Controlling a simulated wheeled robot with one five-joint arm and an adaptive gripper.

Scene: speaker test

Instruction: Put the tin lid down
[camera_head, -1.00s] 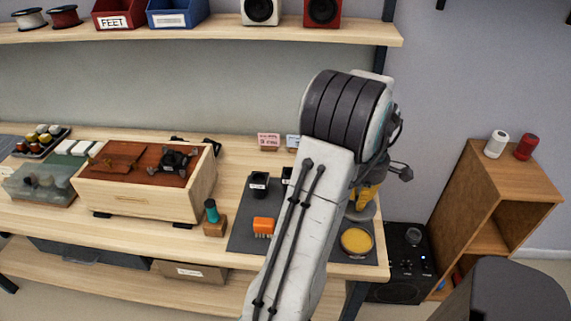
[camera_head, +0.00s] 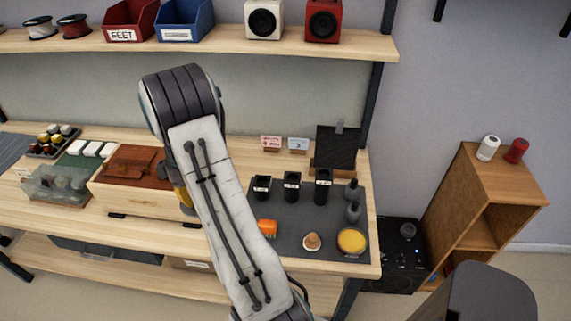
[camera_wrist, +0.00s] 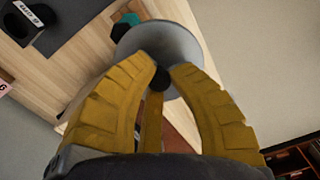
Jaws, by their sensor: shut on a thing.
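The tin lid (camera_wrist: 160,40) is a grey, round, shallow cone in the wrist view, with a dark knob between my fingertips. My gripper (camera_wrist: 162,75) has yellow fingers and is shut on that knob. Wooden bench surface shows beyond the lid; the gap to it cannot be judged. In the head view my arm hides the lid and most of the gripper; a bit of yellow finger (camera_head: 183,196) shows beside the wooden box. The round tin (camera_head: 352,241), yellow inside and uncovered, stands at the right end of the dark mat (camera_head: 285,240).
Several black holders (camera_head: 292,186), an orange brush (camera_head: 267,227), a small wooden knob-like piece (camera_head: 312,242) and dark bottles (camera_head: 353,205) stand on the mat. The wooden box (camera_head: 130,200) is on the left. A teal-topped thing (camera_wrist: 128,18) shows near the lid. The mat's front has bare room.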

